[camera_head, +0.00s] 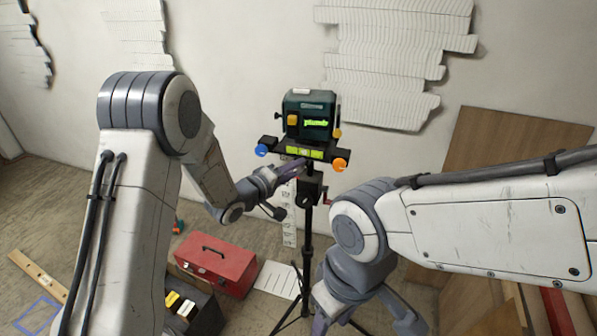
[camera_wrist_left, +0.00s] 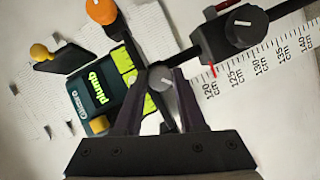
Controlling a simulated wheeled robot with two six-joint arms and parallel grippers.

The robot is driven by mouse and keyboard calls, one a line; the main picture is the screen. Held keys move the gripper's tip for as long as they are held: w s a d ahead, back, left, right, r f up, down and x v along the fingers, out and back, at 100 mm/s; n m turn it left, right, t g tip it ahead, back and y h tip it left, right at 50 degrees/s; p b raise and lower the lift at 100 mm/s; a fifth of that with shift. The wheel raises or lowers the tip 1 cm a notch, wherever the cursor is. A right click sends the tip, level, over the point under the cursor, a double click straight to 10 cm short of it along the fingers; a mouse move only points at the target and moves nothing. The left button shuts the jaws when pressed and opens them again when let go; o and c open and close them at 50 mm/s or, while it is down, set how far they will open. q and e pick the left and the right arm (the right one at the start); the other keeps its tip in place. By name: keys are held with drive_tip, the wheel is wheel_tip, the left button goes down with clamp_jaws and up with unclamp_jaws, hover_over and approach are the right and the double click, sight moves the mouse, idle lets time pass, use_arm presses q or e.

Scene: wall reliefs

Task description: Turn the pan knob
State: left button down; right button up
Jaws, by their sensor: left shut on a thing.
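My left gripper (camera_head: 296,170) is at the tripod head under the device. In the left wrist view its fingers are closed around a small grey knob (camera_wrist_left: 160,78) with a pale pointer mark. No label shows which knob is pan. My right gripper (camera_head: 367,322) hangs low with its fingers apart, empty, cut by the lower edge.
A scale in centimetres (camera_wrist_left: 262,66) runs beside a black slider with a knob (camera_wrist_left: 245,24) and red pointer. The tripod legs (camera_head: 304,270) spread over the floor. A red toolbox (camera_head: 216,263) and a dark open box (camera_head: 195,305) stand left. Wooden boards (camera_head: 510,150) lean on the wall.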

use_arm(q)
drive_tip(key=shift+s+f+n, duration=0.1)
drive_tip(key=shift+f+n, duration=0.05)
drive_tip(key=shift+n, duration=0.25)
drive_tip(key=c, duration=0.5)
unclamp_jaws()
drive_tip(key=shift+a, duration=0.1)
drive_tip(key=b+v, duration=0.2)
drive_tip(key=v, duration=0.8)
drive_tip(key=shift+b, duration=0.3)
